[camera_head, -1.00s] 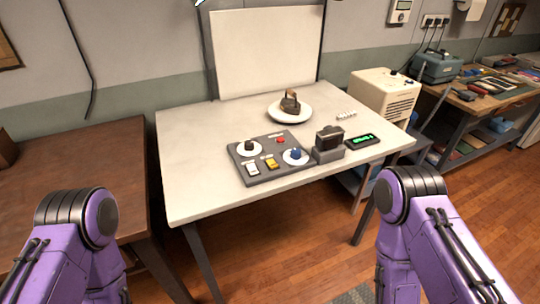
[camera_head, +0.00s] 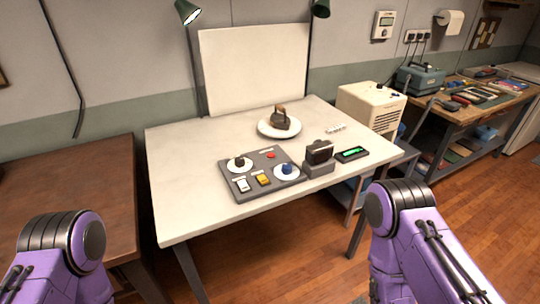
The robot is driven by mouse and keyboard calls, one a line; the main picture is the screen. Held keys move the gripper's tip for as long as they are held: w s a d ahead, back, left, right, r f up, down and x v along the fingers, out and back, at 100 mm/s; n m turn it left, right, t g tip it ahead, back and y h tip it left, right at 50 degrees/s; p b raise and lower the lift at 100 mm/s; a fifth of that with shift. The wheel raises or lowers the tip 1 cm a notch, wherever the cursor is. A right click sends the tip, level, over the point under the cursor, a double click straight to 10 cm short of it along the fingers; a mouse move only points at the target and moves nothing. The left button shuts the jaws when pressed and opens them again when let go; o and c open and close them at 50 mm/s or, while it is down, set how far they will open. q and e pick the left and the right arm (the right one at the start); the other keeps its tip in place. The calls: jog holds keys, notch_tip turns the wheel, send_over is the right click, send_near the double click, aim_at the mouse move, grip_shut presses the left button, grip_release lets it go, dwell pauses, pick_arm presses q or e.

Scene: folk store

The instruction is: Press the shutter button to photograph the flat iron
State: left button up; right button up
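The flat iron (camera_head: 281,119) stands on a round white plate (camera_head: 268,130) near the back of the white table. A grey control panel (camera_head: 234,190) lies nearer the front. It carries a red button (camera_head: 271,155), a black knob (camera_head: 239,162), a blue knob (camera_head: 286,168), a white switch (camera_head: 243,185) and a yellow switch (camera_head: 263,180). Which control is the shutter button cannot be read. A dark camera-like device (camera_head: 319,153) sits in a grey stand right of the panel. My two purple arms show at the lower left and lower right; neither gripper is in view.
A small green-lit display (camera_head: 352,154) and a white strip (camera_head: 336,128) lie at the table's right. A white board (camera_head: 254,65) stands behind, with two green lamps above. A brown table (camera_head: 70,180) is at left. A beige box (camera_head: 371,108) and a cluttered workbench stand at right.

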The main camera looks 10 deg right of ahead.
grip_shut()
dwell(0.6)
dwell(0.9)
